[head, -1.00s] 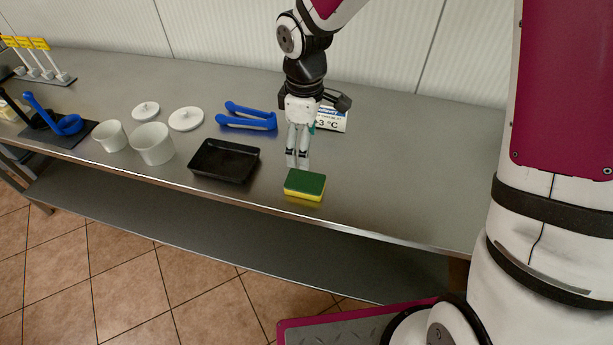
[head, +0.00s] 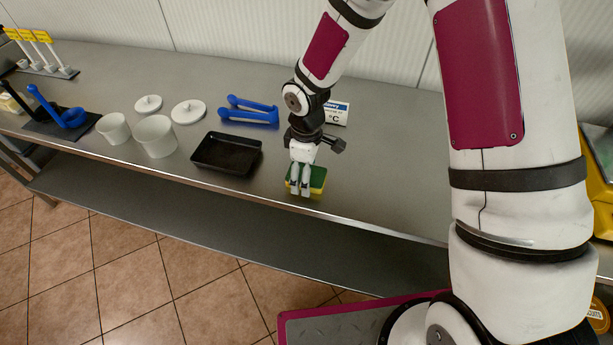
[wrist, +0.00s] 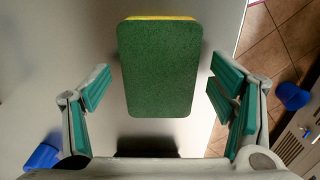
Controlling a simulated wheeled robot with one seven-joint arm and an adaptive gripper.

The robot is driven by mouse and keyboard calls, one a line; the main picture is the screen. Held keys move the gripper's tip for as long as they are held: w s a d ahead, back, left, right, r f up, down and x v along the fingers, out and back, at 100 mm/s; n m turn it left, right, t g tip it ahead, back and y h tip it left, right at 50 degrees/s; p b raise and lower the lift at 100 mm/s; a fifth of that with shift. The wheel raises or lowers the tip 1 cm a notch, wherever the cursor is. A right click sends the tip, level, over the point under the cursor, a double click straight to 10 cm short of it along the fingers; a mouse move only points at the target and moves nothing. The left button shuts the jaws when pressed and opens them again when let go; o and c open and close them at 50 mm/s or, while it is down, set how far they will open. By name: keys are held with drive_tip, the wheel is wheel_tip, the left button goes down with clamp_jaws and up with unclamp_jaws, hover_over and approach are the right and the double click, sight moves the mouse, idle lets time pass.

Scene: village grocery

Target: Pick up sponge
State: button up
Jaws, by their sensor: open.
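The sponge (head: 318,180) has a green top and a yellow lower layer and lies on the steel table (head: 390,165) near its front edge. My gripper (head: 300,190) is above it in the head view and hides part of it. In the wrist view the sponge (wrist: 158,68) shows its green face between the two open fingers of my gripper (wrist: 157,95). There is a gap on both sides, and neither finger appears to touch it.
A black tray (head: 226,153) stands just left of the sponge. A small sign (head: 337,112) stands behind my gripper. The table right of the sponge is clear.

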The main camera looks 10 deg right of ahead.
drive_tip(key=c, duration=0.8)
drive_tip(key=shift+r, duration=0.2)
drive_tip(key=shift+r, duration=0.6)
wheel_tip(320, 180, up, 2)
drive_tip(key=shift+w+r+b, duration=0.1)
drive_tip(key=shift+b, duration=0.2)
drive_tip(key=s, duration=0.5)
drive_tip(key=s+d+r, duration=0.1)
drive_tip(key=s, duration=0.4)
drive_tip(key=s+d, duration=0.1)
drive_tip(key=s, duration=0.5)
drive_tip(key=shift+d+r, duration=0.1)
drive_tip(key=shift+r, duration=0.05)
